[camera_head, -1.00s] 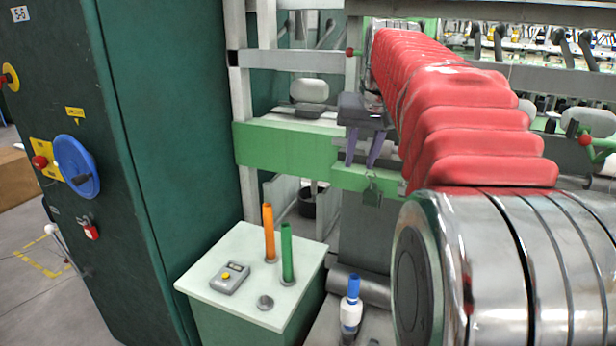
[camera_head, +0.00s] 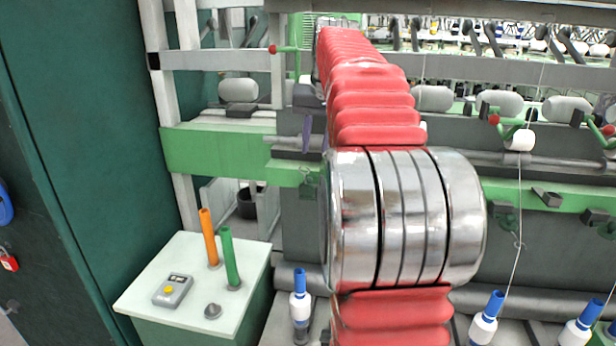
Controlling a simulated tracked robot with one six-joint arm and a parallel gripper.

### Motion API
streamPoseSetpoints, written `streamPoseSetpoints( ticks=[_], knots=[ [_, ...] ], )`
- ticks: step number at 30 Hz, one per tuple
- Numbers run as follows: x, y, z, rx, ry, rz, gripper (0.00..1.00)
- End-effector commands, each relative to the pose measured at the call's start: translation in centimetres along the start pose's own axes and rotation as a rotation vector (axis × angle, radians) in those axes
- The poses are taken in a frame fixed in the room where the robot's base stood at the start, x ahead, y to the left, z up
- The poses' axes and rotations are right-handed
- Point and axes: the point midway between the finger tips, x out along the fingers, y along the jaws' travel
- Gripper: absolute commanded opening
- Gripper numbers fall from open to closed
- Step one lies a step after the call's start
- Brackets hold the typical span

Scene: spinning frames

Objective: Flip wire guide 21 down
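My gripper (camera_head: 312,146) is at the far end of my arm, in front of the machine near the green rail (camera_head: 465,187). A purple finger shows beside the arm; the rest of the gripper is largely hidden by my arm, so I cannot tell its opening. Small wire guide fittings sit along the green rail: one below my gripper (camera_head: 308,182), one right of my arm (camera_head: 506,215), and a dark flap (camera_head: 546,197) further right. No numbers are legible, so I cannot tell which is guide 21. I see nothing held.
Blue-topped bobbins (camera_head: 300,305) stand along the lower front; a thread runs up to a white roller (camera_head: 519,139). Red-knobbed green levers (camera_head: 287,49) project above. A pale-topped cabinet (camera_head: 150,290) with orange and green tubes stands at left, beside a dark green cabinet (camera_head: 90,130).

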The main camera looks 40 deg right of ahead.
Motion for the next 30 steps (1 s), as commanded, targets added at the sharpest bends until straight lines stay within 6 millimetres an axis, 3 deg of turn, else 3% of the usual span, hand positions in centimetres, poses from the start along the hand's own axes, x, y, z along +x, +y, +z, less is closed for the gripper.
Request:
streamPoseSetpoints(
  ticks=[21,30],
  knots=[
    [10.7,0.0,0.1,0.000,-0.002,0.000,0.27],
    [12.0,-0.1,0.0,-0.001,0.001,0.000,0.27]
  ],
)
